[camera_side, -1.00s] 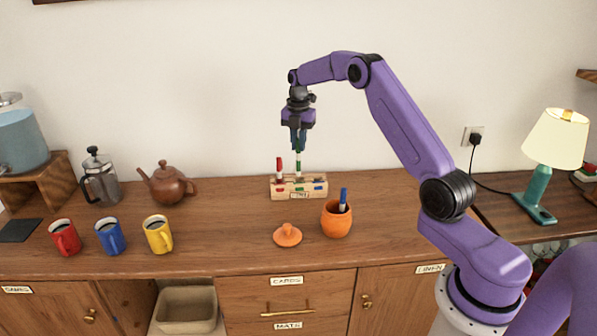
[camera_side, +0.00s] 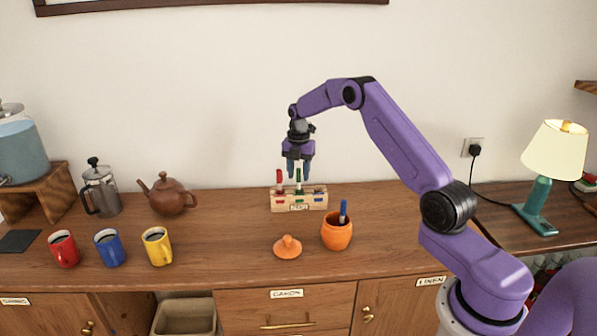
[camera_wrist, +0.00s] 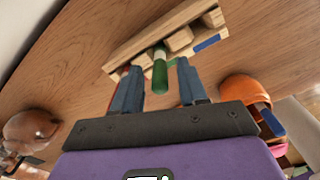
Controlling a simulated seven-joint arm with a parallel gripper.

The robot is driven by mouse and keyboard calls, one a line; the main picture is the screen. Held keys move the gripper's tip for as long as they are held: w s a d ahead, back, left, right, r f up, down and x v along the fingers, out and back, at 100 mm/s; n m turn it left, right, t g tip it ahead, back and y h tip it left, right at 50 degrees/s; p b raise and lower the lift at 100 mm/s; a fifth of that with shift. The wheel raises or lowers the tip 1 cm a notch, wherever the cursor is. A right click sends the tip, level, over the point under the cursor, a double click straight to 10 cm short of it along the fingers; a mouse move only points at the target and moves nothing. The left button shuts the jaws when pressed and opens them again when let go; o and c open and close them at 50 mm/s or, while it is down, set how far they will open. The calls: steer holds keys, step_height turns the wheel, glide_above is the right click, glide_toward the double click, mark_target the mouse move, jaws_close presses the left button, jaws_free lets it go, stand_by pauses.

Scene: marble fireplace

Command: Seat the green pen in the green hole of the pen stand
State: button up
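The green pen (camera_side: 298,182) stands upright in the middle hole of the wooden pen stand (camera_side: 282,206), by the green mark. In the wrist view the green pen (camera_wrist: 160,72) rises from the stand (camera_wrist: 140,44) between my fingers. My gripper (camera_side: 297,172) points down over the stand. In the wrist view my gripper (camera_wrist: 158,76) is open, with a gap on each side of the pen. The pen's lower tip is hidden in the stand.
A red pen (camera_side: 279,178) stands in the stand's left hole, close to my gripper. An orange pot (camera_side: 337,233) holding a blue pen (camera_side: 343,210) and an orange lid (camera_side: 288,247) are in front. Mugs, a teapot (camera_side: 167,196) and a press (camera_side: 100,190) are at left.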

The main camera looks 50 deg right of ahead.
step_height(320, 180, up, 12)
steer(key=s+a+r+m, duration=0.2)
steer(key=s+a, duration=0.5)
steer(key=a, duration=0.5)
steer(key=s+a+r+m, duration=0.2)
steer(key=s+a, duration=0.5)
steer(key=a, duration=0.6)
steer(key=s+a+m, duration=0.3)
steer(key=s+a, duration=0.1)
steer(key=s, duration=1)
steer(key=s+d+f+m, duration=0.1)
steer(key=s+f, duration=0.1)
steer(key=s, duration=0.5)
steer(key=s+d+f+m, duration=0.1)
steer(key=s+d+f, duration=0.1)
steer(key=s, duration=0.6)
steer(key=shift+s+d+f+m, duration=0.2)
steer(key=shift+s+m, duration=0.1)
steer(key=shift+m, duration=0.1)
